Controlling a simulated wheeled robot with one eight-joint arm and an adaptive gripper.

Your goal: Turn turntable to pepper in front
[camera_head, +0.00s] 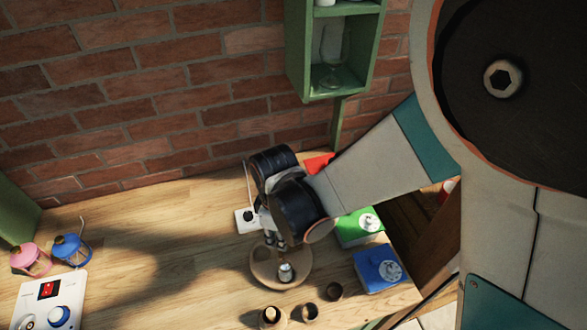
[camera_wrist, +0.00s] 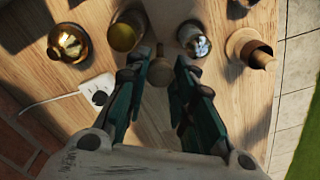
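The turntable (camera_head: 262,280) is a round wooden disc on the table, below my gripper (camera_head: 272,240). A small jar with a shiny silver top (camera_head: 286,272) stands on it. In the wrist view, my gripper's teal fingers (camera_wrist: 161,75) are apart. A small round wooden knob or peg (camera_wrist: 160,72) shows between their tips; I cannot tell whether they touch it. Beyond the tips are a brassy jar (camera_wrist: 68,42), a yellowish jar (camera_wrist: 127,32), a glassy jar (camera_wrist: 193,40) and a wooden pot (camera_wrist: 243,46). I cannot tell which holds pepper. My gripper hides part of the turntable.
Small brown pots (camera_head: 310,312) stand at the table's front. Green (camera_head: 355,230) and blue (camera_head: 378,268) boxes lie right of the turntable. A white socket block (camera_head: 247,220) lies behind it.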

